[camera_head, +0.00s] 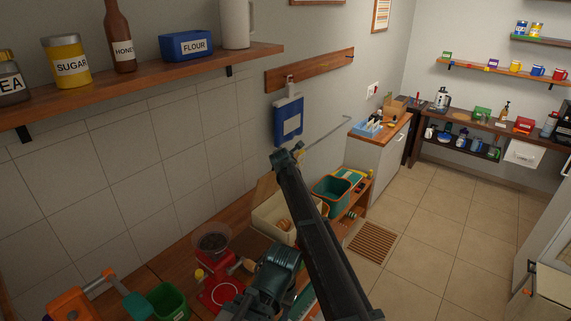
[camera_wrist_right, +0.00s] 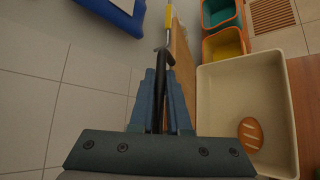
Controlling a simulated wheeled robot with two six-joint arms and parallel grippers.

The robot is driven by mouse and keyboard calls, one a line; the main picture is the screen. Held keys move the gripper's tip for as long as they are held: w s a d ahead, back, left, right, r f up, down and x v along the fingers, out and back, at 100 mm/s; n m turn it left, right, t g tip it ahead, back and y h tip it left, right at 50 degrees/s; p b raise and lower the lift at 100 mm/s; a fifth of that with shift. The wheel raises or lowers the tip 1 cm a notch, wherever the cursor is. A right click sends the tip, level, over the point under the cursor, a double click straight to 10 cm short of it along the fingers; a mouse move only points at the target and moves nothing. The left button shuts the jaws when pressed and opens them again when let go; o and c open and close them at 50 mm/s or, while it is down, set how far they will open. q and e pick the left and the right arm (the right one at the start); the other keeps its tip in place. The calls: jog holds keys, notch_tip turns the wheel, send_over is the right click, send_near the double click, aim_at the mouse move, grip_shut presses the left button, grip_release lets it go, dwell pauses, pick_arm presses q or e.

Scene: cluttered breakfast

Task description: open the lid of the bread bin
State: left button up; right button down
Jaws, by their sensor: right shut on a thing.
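The cream bread bin (camera_head: 268,222) stands on the wooden counter, its inside showing a brown loaf (camera_head: 285,224). In the right wrist view the bin (camera_wrist_right: 218,88) is at the right with the loaf (camera_wrist_right: 250,132) in it. Whether the rod touches the lid is unclear.
A red coffee grinder (camera_head: 220,282) and a green container (camera_head: 167,301) stand left of the bin. A teal bin (camera_head: 331,192) stands just beyond it. A wooden shelf (camera_head: 150,75) runs above the counter.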

jog(key=shift+w+a+r, duration=0.25)
jog(key=shift+w+a, duration=0.1)
jog(key=shift+a, duration=0.2)
jog(key=shift+w+a+r+p, duration=0.1)
jog(key=shift+w+a+p, duration=0.15)
jog(key=shift+a, duration=0.2)
jog(key=shift+w+a+r+p, duration=0.1)
jog(key=shift+w+a, duration=0.25)
jog(key=shift+a, duration=0.1)
jog(key=c, duration=0.9)
grip_release()
jog(key=shift+s+d, duration=0.1)
